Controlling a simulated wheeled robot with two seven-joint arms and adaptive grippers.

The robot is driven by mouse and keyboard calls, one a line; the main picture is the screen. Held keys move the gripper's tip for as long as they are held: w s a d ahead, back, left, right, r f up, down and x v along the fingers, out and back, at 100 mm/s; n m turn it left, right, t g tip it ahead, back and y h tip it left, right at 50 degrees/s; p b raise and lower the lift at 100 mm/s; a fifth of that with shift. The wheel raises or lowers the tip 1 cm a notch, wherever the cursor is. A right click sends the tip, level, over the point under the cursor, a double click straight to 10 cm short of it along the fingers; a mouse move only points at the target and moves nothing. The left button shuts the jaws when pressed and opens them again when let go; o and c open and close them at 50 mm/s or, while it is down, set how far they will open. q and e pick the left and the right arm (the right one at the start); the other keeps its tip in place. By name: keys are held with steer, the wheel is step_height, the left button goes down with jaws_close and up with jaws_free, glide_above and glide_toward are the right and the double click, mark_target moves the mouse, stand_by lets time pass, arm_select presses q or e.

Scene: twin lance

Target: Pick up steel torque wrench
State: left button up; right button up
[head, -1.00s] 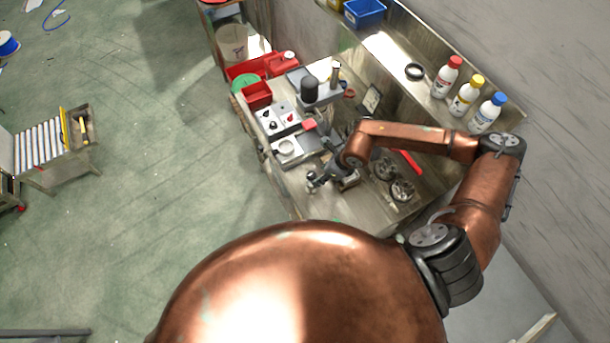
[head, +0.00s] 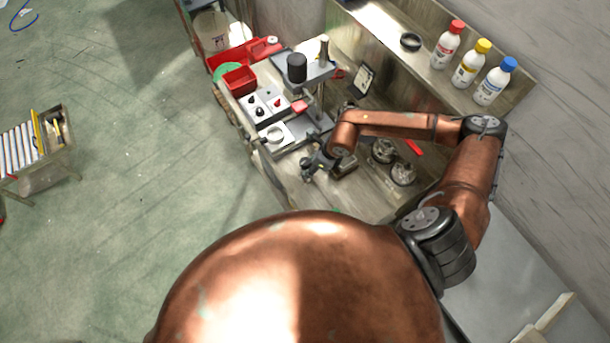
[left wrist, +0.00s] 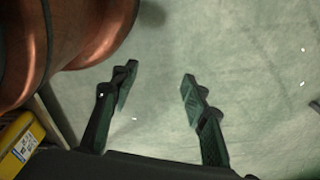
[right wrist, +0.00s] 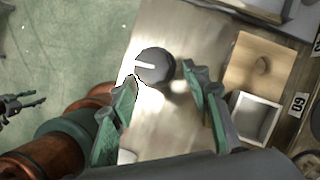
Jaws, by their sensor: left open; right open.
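I cannot make out a steel torque wrench for certain in any view. A thin red bar (head: 414,148), perhaps a tool handle, lies on the workbench (head: 372,200) in the head view, mostly hidden by my right arm. My right gripper (head: 314,168) is low over the bench's near part. In the right wrist view its fingers (right wrist: 160,92) are apart, with a dark round piece with a white mark (right wrist: 153,67) just beyond the fingertips. My left gripper (left wrist: 158,85) is open and empty above the green floor; the head view does not show it.
A press stand (head: 298,68), red bins (head: 240,80) and a switch box (head: 268,104) crowd the bench's far left. Round metal parts (head: 402,173) lie right of my gripper. Bottles (head: 466,66) stand on the shelf. A wooden block (right wrist: 262,66) sits beside a grey box (right wrist: 256,117).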

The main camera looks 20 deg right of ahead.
mark_target(302, 181)
steer(key=x, duration=0.2)
steer(key=p+x, duration=0.1)
steer(key=x, duration=0.1)
steer(key=p+x, duration=0.1)
steer(key=x, duration=0.1)
steer(key=shift+s+d+f, duration=0.15)
steer(key=shift+s+f, duration=0.05)
steer(key=shift+s, duration=0.1)
steer(key=shift+w+f, duration=0.15)
steer(key=shift+f, duration=0.3)
steer(key=shift+c, duration=0.7)
jaws_close()
steer(key=shift+r, duration=0.1)
